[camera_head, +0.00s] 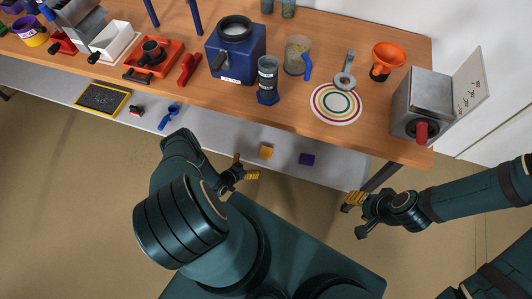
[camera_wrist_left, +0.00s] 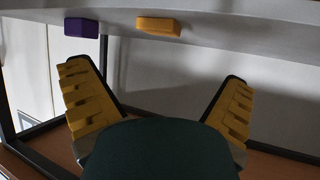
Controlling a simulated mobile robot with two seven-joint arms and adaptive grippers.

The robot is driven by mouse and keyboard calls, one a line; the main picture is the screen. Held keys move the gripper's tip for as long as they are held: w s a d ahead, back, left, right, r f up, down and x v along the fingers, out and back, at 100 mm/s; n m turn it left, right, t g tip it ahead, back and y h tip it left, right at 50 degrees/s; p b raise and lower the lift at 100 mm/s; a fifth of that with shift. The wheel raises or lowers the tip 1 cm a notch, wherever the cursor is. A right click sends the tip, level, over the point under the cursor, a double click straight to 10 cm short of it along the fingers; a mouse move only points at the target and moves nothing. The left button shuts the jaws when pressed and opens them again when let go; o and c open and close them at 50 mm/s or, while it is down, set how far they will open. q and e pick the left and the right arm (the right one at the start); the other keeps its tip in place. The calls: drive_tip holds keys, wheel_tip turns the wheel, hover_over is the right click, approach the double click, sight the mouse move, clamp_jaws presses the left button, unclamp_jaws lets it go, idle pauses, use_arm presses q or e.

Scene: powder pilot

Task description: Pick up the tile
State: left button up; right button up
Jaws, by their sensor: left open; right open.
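Two small flat blocks, either of which could be the tile, lie on the grey lower shelf in the head view: a yellow-orange one (camera_head: 266,151) and a purple one (camera_head: 307,159) to its right. In the left wrist view the yellow one (camera_wrist_left: 158,26) and the purple one (camera_wrist_left: 81,28) show at the top, ahead of the fingers. My left gripper (camera_head: 245,174) is open and empty, in front of the shelf edge near the yellow block, touching neither block. It also shows in the left wrist view (camera_wrist_left: 156,78). My right gripper (camera_head: 353,200) is open and empty near the table leg.
The wooden tabletop (camera_head: 215,93) overhangs the lower shelf (camera_head: 225,140) and holds a blue machine (camera_head: 238,60), a ringed mat (camera_head: 336,116) and a grey box (camera_head: 410,100). A blue scoop (camera_head: 168,118) and black tray (camera_head: 102,98) lie left on the shelf. A table leg (camera_head: 384,174) stands right.

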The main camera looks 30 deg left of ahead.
sight(265, 153)
use_arm(q)
drive_tip(key=b+x, duration=0.2)
drive_tip(key=x, duration=0.5)
drive_tip(key=shift+w, duration=0.15)
drive_tip(key=b+x, duration=0.2)
drive_tip(key=x, duration=0.2)
drive_tip(key=shift+d+f, duration=0.15)
drive_tip(key=shift+d, duration=0.05)
drive_tip(key=shift+w+f, duration=0.15)
drive_tip(key=shift+w, duration=0.4)
drive_tip(key=c, duration=1.3)
drive_tip(key=shift+o, duration=0.2)
